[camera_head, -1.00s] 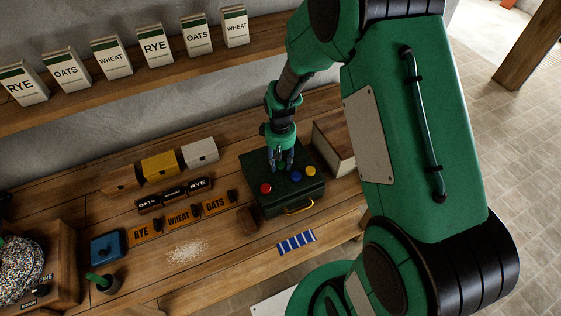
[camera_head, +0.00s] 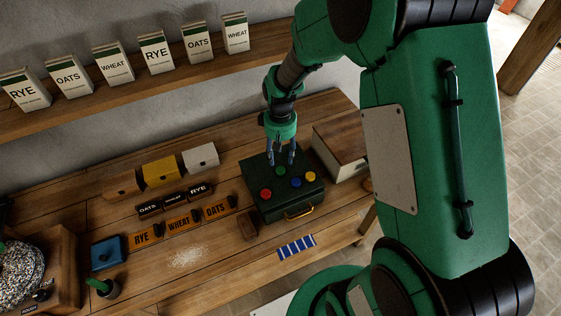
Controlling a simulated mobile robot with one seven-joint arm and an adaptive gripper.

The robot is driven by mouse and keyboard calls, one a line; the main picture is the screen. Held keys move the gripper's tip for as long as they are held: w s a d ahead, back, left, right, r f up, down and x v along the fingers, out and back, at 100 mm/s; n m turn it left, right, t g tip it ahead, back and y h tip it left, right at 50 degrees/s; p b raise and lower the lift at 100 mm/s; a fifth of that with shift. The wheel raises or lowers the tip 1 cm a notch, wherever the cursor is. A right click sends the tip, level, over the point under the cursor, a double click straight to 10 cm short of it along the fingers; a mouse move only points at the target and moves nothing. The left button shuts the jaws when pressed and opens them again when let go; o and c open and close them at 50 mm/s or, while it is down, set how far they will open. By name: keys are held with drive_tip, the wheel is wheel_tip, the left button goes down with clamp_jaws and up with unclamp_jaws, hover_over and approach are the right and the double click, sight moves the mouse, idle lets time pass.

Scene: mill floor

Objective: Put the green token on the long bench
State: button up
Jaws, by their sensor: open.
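The green token (camera_head: 280,171) lies on the dark green box (camera_head: 269,211), which stands on the long wooden bench (camera_head: 214,262). A red token (camera_head: 266,193), a blue token (camera_head: 295,182) and a yellow token (camera_head: 310,176) are on the same lid. My gripper (camera_head: 280,162) points down above the back part of the lid. Its fingers are apart and empty, with the green token showing just below and between them. I cannot tell the exact gap in height.
A wooden-lidded box (camera_head: 343,144) stands right of the green box, and a small brown block (camera_head: 248,225) at its left. A blue-and-white striped card (camera_head: 296,246) lies in front. Labelled blocks, spilled grain (camera_head: 185,256) and a blue container (camera_head: 108,252) occupy the bench's left.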

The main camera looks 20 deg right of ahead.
drive_tip(key=shift+r, duration=2.5)
drive_tip(key=s+a+r+m+t, duration=0.15)
drive_tip(key=s+r, duration=0.25)
drive_tip(key=r, duration=0.5)
drive_tip(key=s+a+r+n+t, duration=0.1)
drive_tip(key=s+a+r, duration=0.1)
drive_tip(key=s+r, duration=0.45)
drive_tip(key=s+a+r+m+t, duration=0.1)
drive_tip(key=s+a+r+t, duration=0.2)
drive_tip(key=s+r, duration=0.8)
drive_tip(key=s, duration=0.2)
drive_tip(key=shift+s+a+m, duration=0.25)
drive_tip(key=shift+s+m, duration=0.1)
drive_tip(key=shift+s, duration=0.05)
drive_tip(key=shift+o, duration=0.6)
drive_tip(key=shift+w, duration=0.1)
